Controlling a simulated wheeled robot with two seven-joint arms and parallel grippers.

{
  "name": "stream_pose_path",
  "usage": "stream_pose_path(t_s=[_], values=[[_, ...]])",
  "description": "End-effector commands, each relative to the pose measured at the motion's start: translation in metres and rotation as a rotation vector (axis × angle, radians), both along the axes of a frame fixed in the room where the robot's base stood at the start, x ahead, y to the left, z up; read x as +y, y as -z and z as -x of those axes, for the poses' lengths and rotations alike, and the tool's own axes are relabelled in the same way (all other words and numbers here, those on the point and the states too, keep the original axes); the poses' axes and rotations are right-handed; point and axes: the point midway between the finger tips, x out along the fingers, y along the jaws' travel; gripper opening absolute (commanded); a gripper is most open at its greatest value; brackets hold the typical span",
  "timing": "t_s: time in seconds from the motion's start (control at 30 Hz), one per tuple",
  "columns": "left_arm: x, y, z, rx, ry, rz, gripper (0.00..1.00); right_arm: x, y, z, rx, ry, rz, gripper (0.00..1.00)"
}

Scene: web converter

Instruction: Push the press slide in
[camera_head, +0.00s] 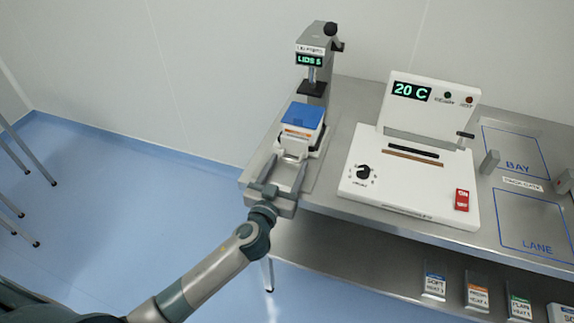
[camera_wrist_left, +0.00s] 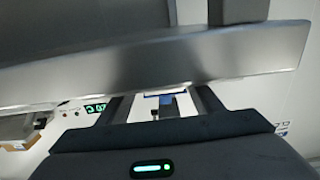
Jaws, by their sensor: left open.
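The press (camera_head: 318,65) stands at the left end of the steel table, with a lever knob on top and a green display reading "LIDS 5". A white box with a blue lid (camera_head: 303,115) sits on the press slide (camera_head: 293,148), in front of and below the dark press head. My right gripper is out of view.
A white machine (camera_head: 410,150) with a "20 C" display, knob and red switch stands right of the press. Marked BAY (camera_head: 517,150) and LANE (camera_head: 535,222) areas lie farther right. Several labelled packs (camera_head: 477,294) sit on the lower shelf.

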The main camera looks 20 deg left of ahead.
Motion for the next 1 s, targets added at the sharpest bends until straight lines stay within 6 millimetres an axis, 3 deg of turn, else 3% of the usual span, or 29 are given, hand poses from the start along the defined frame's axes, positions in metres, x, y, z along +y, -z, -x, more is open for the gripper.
stream_pose_path(t_s=[0.23, 0.43, 0.47, 0.57, 0.83, 1.0], values=[[0.0, 0.0, 0.0, 0.0, 0.0, 0.0, 0.6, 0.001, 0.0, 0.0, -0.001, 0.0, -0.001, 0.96], [-0.001, 0.0, 0.0, 0.0, 0.001, 0.001, 0.14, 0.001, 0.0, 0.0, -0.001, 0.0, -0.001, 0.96], [-0.001, 0.0, 0.0, 0.0, 0.002, 0.001, 0.11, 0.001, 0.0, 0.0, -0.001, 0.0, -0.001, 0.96], [-0.001, 0.001, -0.003, 0.0, 0.001, 0.002, 0.11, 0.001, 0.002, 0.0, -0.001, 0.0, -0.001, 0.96], [-0.003, 0.002, -0.039, -0.002, 0.001, 0.003, 0.11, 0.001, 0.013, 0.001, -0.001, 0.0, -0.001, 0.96], [-0.004, 0.001, -0.043, 0.0, 0.004, 0.002, 0.11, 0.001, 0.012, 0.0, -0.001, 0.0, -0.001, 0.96]])
